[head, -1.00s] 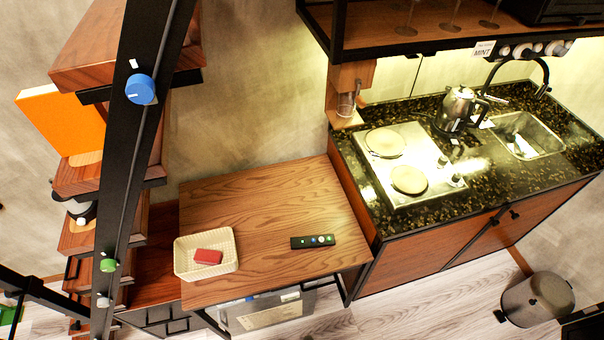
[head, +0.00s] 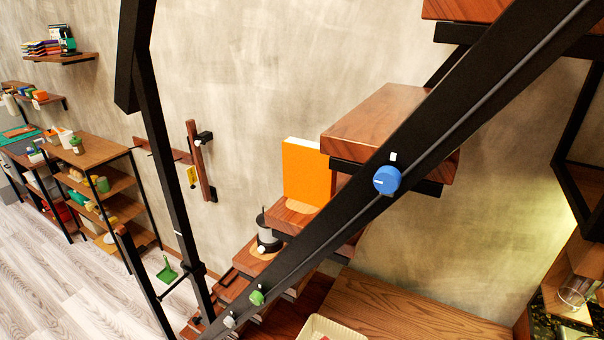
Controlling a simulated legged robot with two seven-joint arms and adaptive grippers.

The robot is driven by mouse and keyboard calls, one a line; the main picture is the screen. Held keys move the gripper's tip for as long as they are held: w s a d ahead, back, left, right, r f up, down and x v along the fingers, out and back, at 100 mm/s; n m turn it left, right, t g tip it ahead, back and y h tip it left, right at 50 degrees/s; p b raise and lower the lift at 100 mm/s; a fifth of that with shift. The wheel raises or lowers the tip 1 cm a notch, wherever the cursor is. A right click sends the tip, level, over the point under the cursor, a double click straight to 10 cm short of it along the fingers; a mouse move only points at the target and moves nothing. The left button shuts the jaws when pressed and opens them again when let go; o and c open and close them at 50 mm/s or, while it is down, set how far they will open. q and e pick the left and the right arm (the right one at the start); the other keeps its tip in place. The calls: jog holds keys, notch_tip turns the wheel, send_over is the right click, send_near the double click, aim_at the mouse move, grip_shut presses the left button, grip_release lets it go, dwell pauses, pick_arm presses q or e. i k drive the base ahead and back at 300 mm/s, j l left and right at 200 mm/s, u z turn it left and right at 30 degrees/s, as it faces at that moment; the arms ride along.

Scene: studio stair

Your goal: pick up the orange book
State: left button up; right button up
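The orange book (head: 307,173) stands upright on a wooden stair tread (head: 292,217), near the middle of the head view. Its broad orange cover faces me and its white page edge shows along the top. A round tan piece lies at its foot on the tread. The higher tread to its right overlaps its right side slightly. Neither of my grippers is in the head view.
A black stair rail (head: 330,219) with a blue knob (head: 387,180) slants across in front of the treads. A grey and black pot-like item (head: 268,236) stands on a lower tread. A wooden table (head: 400,310) with a cream basket (head: 331,328) is below. Shelves (head: 105,180) stand at left.

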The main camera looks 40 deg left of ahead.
aim_at(307, 179)
jog(key=u, duration=1.5)
